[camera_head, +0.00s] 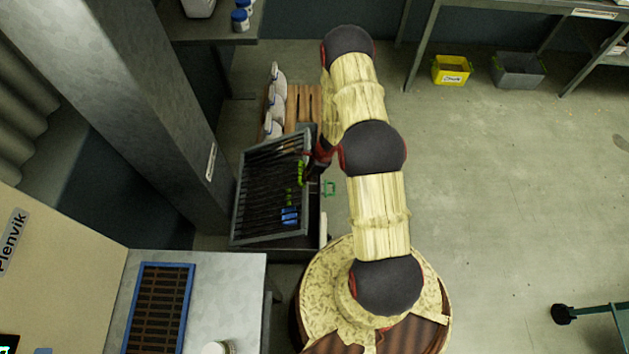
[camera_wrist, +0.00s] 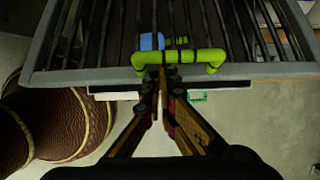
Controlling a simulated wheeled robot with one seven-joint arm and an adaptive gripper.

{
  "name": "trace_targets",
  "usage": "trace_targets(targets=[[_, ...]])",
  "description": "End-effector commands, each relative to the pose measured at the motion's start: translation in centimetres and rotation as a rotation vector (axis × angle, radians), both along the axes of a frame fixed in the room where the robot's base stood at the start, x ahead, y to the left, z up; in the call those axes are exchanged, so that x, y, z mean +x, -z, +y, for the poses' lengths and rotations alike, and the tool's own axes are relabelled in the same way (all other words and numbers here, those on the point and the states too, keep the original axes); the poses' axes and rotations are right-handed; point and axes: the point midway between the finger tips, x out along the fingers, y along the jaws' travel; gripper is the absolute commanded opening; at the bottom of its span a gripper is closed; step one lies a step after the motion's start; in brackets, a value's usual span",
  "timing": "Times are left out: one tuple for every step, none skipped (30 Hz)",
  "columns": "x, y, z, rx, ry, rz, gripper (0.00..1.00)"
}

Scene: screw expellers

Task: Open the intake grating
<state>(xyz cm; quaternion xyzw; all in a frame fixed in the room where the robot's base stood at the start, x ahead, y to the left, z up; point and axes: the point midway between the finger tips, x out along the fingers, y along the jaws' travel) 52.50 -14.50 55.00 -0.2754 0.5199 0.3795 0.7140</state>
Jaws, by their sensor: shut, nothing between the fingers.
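The intake grating (camera_head: 241,212) is a grey frame with dark parallel bars, left of my arm in the head view. In the wrist view its grey edge (camera_wrist: 75,77) crosses the upper part. A bright green bar handle (camera_wrist: 203,57) sits at that edge; it also shows in the head view (camera_head: 300,172). My gripper (camera_wrist: 160,82) is shut and empty, its fingertips overlapping the handle's near side in the picture. I cannot tell whether they touch it. My gripper (camera_head: 312,160) shows small and partly hidden in the head view. Whether the grating is lifted is unclear.
Blue items (camera_head: 289,216) show at the grating's lower right. A grey pillar (camera_head: 150,100) stands close on the left. White sacks (camera_head: 276,100) lie on a wooden pallet behind. A bench (camera_head: 225,285) is in front. Yellow (camera_head: 452,72) and grey (camera_head: 518,72) bins stand far right; floor between is clear.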

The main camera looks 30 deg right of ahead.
Motion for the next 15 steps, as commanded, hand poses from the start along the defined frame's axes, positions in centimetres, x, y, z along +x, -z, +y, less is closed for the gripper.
trace_targets(targets=[[0.8, -2.4, 0.8, -0.001, -0.007, -0.006, 0.00], [1.0, -3.3, 1.3, -0.001, -0.007, -0.005, 0.00], [1.6, -4.4, 2.0, -0.001, -0.007, -0.006, 0.00], [1.9, -5.2, 2.6, 0.000, -0.007, -0.005, 0.00], [2.3, -6.0, 3.2, -0.001, -0.007, -0.005, 0.00], [2.8, -7.1, 4.0, 0.000, -0.008, -0.005, 0.00], [3.3, -7.9, 4.6, 0.000, -0.008, -0.006, 0.00], [3.7, -8.6, 5.3, 0.000, -0.008, -0.006, 0.00], [4.3, -9.6, 6.2, 0.000, -0.009, -0.005, 0.00], [4.7, -10.3, 7.0, 0.000, -0.008, -0.005, 0.00], [5.2, -11.0, 7.7, 0.001, -0.007, -0.005, 0.00], [5.9, -11.8, 8.6, 0.000, -0.008, -0.005, 0.00], [6.3, -12.4, 9.3, 0.001, -0.009, -0.004, 0.00], [6.8, -12.9, 10.1, 0.001, -0.008, -0.004, 0.00], [7.5, -13.6, 11.0, 0.001, -0.009, -0.004, 0.00]])
